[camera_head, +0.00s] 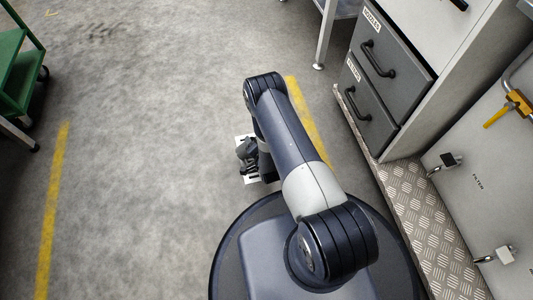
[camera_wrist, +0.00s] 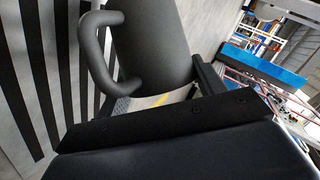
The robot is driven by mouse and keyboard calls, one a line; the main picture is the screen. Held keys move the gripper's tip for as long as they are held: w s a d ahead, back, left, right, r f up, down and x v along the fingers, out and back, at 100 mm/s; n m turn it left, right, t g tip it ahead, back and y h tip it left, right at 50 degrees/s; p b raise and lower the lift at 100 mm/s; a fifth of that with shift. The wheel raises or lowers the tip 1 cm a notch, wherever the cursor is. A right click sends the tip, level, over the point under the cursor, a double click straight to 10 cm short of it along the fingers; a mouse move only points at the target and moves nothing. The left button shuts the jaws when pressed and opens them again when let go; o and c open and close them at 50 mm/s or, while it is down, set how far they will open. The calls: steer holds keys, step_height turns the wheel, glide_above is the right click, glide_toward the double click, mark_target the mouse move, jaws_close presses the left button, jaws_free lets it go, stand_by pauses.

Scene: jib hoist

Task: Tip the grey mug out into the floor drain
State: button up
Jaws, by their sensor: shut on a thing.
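The grey mug (camera_wrist: 155,45) fills the upper middle of the wrist view, with its handle (camera_wrist: 95,50) on the left, towards the floor. My gripper (camera_wrist: 207,78) is shut on the mug. The mug looks tilted well over towards its side; its mouth and inside are out of view. The floor drain (camera_wrist: 40,70) shows as dark slots in a pale plate behind the handle. In the head view the drain (camera_head: 250,180) is a small pale slotted plate, partly covered by my gripper and wrist above it. No poured contents are visible.
A grey drawer cabinet (camera_head: 385,65) and a tread-plate step (camera_head: 432,222) stand to the right. A green cart (camera_head: 12,75) is at the far left. Yellow lines (camera_head: 50,210) mark the floor. The floor left of the drain is clear.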

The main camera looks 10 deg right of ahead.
steer(key=shift+d+f+m+y, duration=0.3)
steer(key=shift+f+m+y, duration=0.2)
steer(key=shift+m+y, duration=0.15)
stand_by(0.7)
steer(key=shift+d+r+m+y, duration=0.15)
steer(key=shift+d+m+y, duration=0.15)
steer(key=shift+m+y, duration=0.15)
stand_by(0.6)
steer(key=shift+d+r+m+t+y, duration=0.1)
steer(key=shift+d+m+t+y, duration=0.2)
steer(key=shift+d+m+y, duration=0.45)
stand_by(0.4)
steer(key=shift+d+m+t+y, duration=0.6)
steer(key=shift+d+m+y, duration=0.55)
steer(key=shift+m+y, duration=0.3)
stand_by(3.0)
